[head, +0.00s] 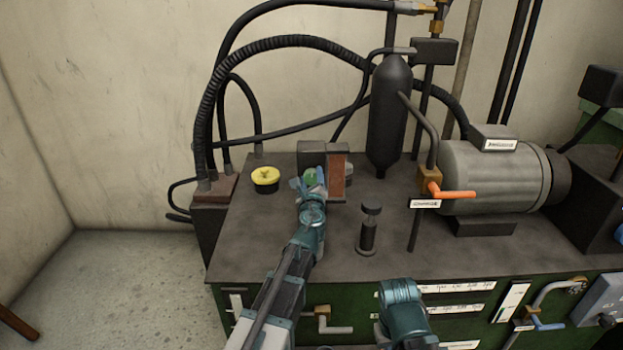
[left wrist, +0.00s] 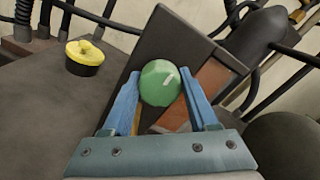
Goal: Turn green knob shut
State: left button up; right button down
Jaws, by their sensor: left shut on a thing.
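The green knob (left wrist: 159,83) is round with a small white mark on its face. It sits on the front of a dark block with a reddish-brown plate, and the knob shows in the head view (head: 310,178) partly hidden by my gripper. My left gripper (left wrist: 163,92) is shut on the knob, with one blue finger on each side of it. In the head view the left gripper (head: 309,183) reaches the block from the front. Part of my right arm shows at the bottom of the head view, but its gripper fingers are not visible.
A yellow-topped black cap (head: 266,179) stands left of the block. A small dark post (head: 369,230) stands to the right of my left arm. Behind are a black cylinder (head: 389,115) and hoses; a grey motor (head: 490,175) and an orange-handled valve (head: 452,193) are right.

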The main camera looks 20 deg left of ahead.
pick_arm(q)
jog(key=o, duration=1.4)
